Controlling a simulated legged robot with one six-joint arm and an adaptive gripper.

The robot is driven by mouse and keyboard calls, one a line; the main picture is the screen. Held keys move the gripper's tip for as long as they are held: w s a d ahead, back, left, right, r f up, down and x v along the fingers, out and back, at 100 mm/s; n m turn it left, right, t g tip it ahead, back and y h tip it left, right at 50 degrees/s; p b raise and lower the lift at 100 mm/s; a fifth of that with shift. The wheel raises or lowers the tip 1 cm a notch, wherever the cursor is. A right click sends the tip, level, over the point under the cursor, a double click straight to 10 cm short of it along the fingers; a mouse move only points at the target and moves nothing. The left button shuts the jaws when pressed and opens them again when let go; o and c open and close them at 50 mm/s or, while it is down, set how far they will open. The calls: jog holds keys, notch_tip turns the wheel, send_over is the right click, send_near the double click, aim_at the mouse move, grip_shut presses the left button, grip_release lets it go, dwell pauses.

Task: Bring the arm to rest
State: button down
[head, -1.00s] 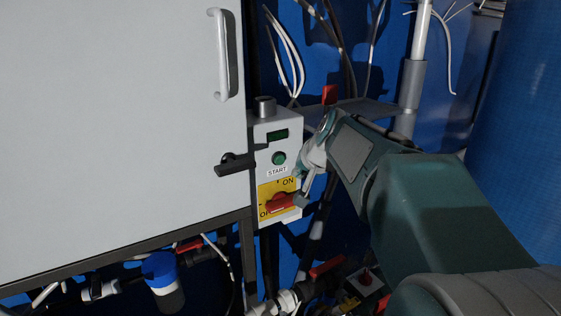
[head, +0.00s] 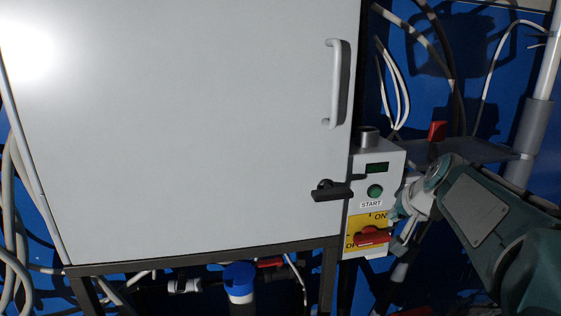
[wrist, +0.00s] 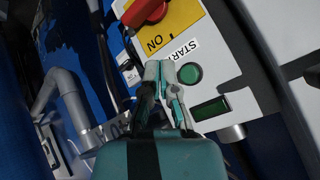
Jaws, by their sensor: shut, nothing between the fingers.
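My gripper (wrist: 162,72) is shut and empty, its fingertips beside the green START button (wrist: 190,74) of a light grey control box in the wrist view. Whether the fingertips touch the box, I cannot tell. In the head view my gripper (head: 392,235) shows at the right edge of the control box (head: 396,160), close to the red rotary switch (head: 372,236) on its yellow ON/OFF plate. My arm reaches in from the lower right and is bent. The green button (head: 375,191) and a dark green display (head: 376,168) are unobstructed in the head view.
A large white cabinet (head: 190,130) with a handle (head: 337,85) and black latch (head: 328,190) stands left of the box. Pipes with a blue-capped fitting (head: 240,280) run below it. A grey shelf (head: 470,150), a grey pipe (head: 535,120) and loose cables lie behind and right of my arm.

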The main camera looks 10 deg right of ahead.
jog(key=s+a+f+n+g, duration=0.1)
jog(key=s+a+f+n, duration=0.2)
jog(key=s, duration=0.8)
jog(key=s+a+f+n+g, duration=0.2)
jog(key=s+a+f+n, duration=0.2)
jog(key=s+a+f, duration=0.3)
jog(key=s+a, duration=0.3)
jog(key=a, duration=0.2)
jog(key=shift+s+f, duration=0.15)
jog(key=shift+s, duration=0.25)
jog(key=shift+a, duration=0.1)
